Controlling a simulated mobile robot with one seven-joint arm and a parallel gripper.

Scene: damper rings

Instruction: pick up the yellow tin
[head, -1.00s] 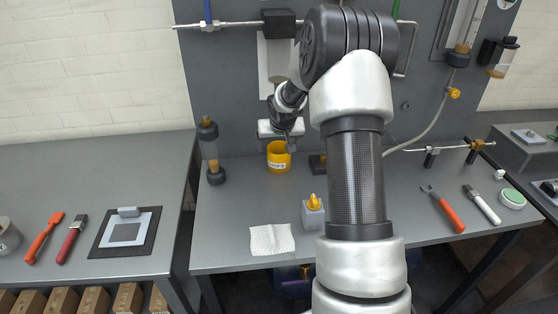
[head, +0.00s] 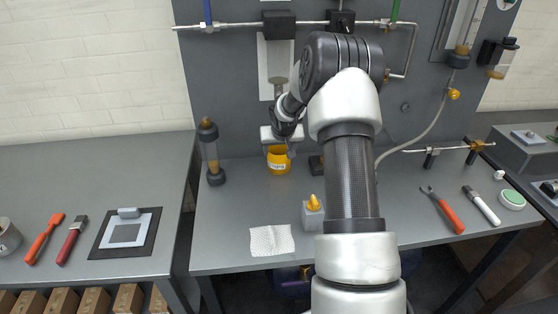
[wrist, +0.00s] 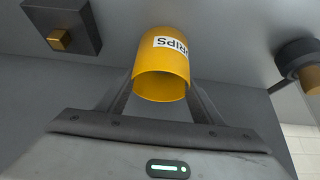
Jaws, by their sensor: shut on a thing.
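The yellow tin (head: 279,162) is at the back of the grey bench, near the dark back panel, upright with a white label facing front. It also shows in the wrist view (wrist: 163,62), with its open end towards the camera and the label reading "DRIPS". My gripper (head: 287,150) comes down over the tin's rim. In the wrist view its fingers (wrist: 160,88) lie on either side of the tin and are shut on it. I cannot tell whether the tin's base is clear of the bench.
A dark block with a brass knob (wrist: 62,28) is on the other side. The bench between is clear.

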